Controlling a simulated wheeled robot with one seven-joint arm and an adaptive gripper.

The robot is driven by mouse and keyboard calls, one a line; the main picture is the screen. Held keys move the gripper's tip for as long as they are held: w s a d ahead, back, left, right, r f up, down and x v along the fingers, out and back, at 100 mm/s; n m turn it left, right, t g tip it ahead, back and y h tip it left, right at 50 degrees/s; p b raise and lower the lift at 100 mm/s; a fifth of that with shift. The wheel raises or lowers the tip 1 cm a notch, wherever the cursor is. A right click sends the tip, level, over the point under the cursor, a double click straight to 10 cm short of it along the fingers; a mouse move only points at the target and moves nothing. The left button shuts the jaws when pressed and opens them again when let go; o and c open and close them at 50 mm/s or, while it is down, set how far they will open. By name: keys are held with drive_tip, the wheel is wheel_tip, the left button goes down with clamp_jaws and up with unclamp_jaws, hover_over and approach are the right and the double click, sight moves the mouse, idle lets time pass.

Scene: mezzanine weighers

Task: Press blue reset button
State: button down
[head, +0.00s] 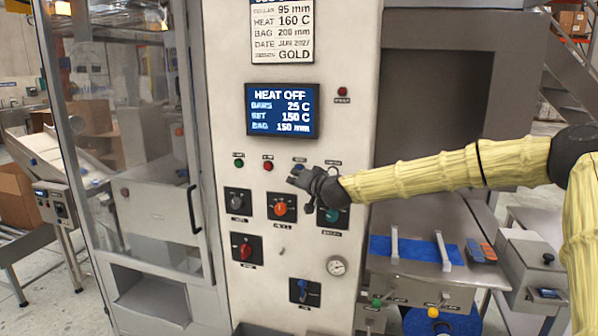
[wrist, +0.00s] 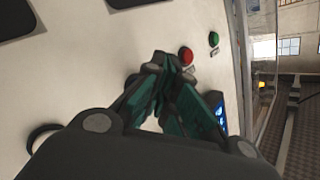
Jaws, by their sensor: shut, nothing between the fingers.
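The white panel of the machine (head: 345,110) carries a row of small buttons below the screen. A small blue button (head: 299,167) shows just above my gripper (head: 297,178) in the head view, to the right of the red button (head: 268,166). My gripper is shut and empty, its fingertips pointing at the panel close to the blue button. I cannot tell whether they touch it. In the wrist view the shut fingers (wrist: 172,64) are near the panel, beside the red button (wrist: 187,56); the blue button is hidden there.
A green button (head: 238,162) sits left of the red one. The screen (head: 282,109) reads HEAT OFF. A glass door (head: 130,120) stands at left, a bench with blue surface (head: 420,249) at lower right.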

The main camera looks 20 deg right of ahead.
drive_tip(key=shift+s+a, duration=0.7)
drive_tip(key=shift+s, duration=0.35)
drive_tip(key=shift+s+a, duration=0.7)
drive_tip(key=shift+s, duration=0.35)
